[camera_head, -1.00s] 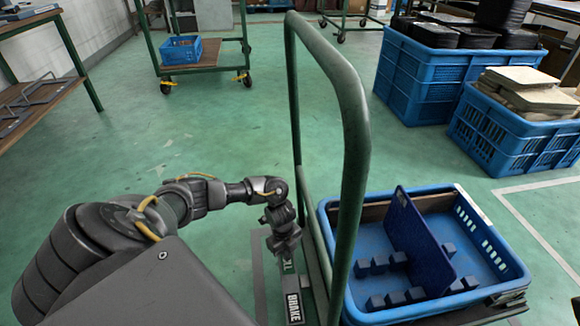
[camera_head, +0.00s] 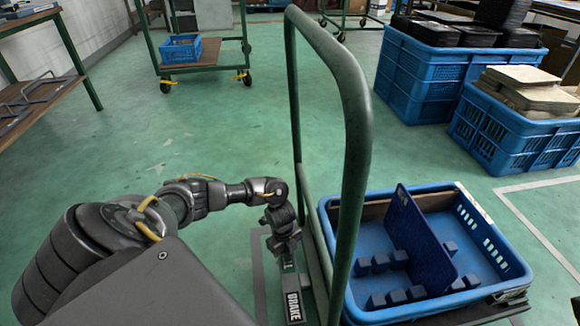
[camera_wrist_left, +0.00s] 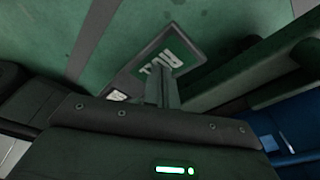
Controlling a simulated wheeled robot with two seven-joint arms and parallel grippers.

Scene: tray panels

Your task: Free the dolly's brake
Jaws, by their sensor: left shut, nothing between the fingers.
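The dolly has a green tube handle (camera_head: 357,140) and carries a blue crate on its deck. A dark brake pedal marked BRAKE (camera_head: 293,303) lies low beside the left side of the handle. My left gripper (camera_head: 284,254) points down at the pedal's far end, shut and empty. I cannot tell whether it touches the pedal. In the left wrist view the shut fingers (camera_wrist_left: 161,92) stand in front of a green label with white letters (camera_wrist_left: 158,66), partly covering it. My right gripper is out of view.
The blue crate (camera_head: 483,222) on the dolly holds an upright blue panel (camera_head: 420,243) and several dark blocks. A wooden rack (camera_head: 40,105) is at the left. Green floor (camera_head: 200,130) is clear between.

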